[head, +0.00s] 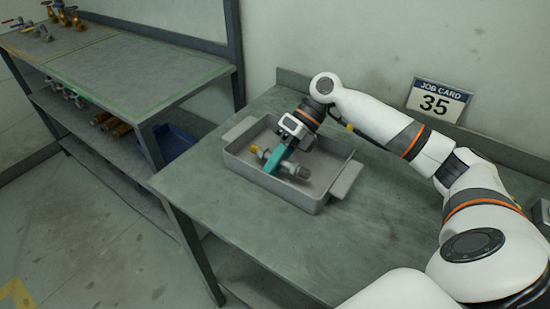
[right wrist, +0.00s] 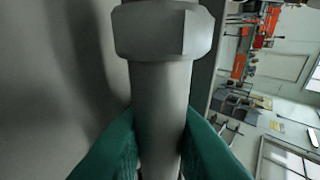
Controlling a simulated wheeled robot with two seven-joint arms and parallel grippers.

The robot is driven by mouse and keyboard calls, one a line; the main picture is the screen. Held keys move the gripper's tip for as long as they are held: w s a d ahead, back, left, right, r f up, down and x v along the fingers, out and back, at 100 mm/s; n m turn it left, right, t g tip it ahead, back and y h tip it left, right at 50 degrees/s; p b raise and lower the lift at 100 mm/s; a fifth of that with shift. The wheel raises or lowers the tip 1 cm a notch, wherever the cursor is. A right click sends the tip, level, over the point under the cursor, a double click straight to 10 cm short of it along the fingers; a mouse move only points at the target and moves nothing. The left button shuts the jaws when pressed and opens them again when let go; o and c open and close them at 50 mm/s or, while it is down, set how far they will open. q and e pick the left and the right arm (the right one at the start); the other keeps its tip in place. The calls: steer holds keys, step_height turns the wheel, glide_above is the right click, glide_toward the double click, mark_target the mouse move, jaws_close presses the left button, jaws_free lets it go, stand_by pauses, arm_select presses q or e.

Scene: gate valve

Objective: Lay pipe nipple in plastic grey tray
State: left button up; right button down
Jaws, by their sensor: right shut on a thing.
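The plastic grey tray (head: 262,178) sits on the bench, with raised handles at both ends. My right gripper (head: 273,162), with teal fingers, reaches down into the tray area. It is shut on the pipe nipple (right wrist: 163,95), a grey pipe with a hex collar that stands out between the teal fingers in the right wrist view. In the head view grey metal fittings (head: 298,170) show just right of the fingers; I cannot tell which part is the nipple or whether it touches the tray floor. My left gripper is not in view.
A small yellow part (head: 262,153) shows left of the fingers, within the tray. The bench (head: 230,205) is clear in front of the tray. A shelf rack (head: 140,70) with brass valves and fittings stands at left. A job card (head: 437,101) marked 35 leans at the wall.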

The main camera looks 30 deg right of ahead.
steer(key=shift+f, duration=0.1)
steer(key=c, duration=1.2)
jaws_free()
steer(key=shift+c, duration=0.2)
steer(key=s+b+v, duration=0.1)
steer(key=v, duration=1.1)
steer(key=shift+w, duration=0.5)
